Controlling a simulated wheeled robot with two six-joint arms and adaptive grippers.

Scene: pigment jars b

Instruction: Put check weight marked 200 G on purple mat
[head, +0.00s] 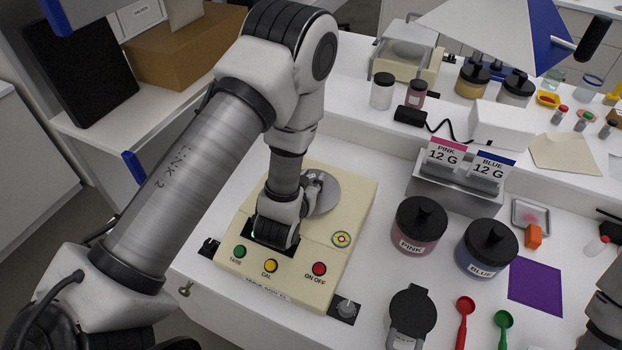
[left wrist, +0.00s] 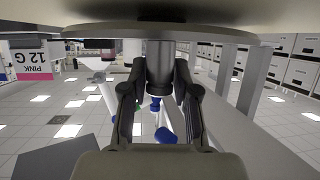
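The purple mat (head: 536,287) lies bare on the bench at the right of the head view. My left gripper (head: 314,188) reaches level over the round metal pan (head: 328,196) of the cream balance. In the upside-down left wrist view, a dark grey metal cylinder (left wrist: 160,66), likely the check weight, stands at the pan (left wrist: 215,33) between the fingers of my left gripper (left wrist: 160,88). Its marking cannot be read. Whether both fingers press on it cannot be told. In the head view my gripper mostly hides it. My right gripper is out of view.
The pink jar (head: 419,226) and blue jar (head: 486,248) stand between balance and mat. A card holder (head: 458,190) is behind them. A black-lidded container (head: 411,312), red scoop (head: 465,312) and green scoop (head: 503,320) are in front. An orange block (head: 534,236) sits just behind the mat.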

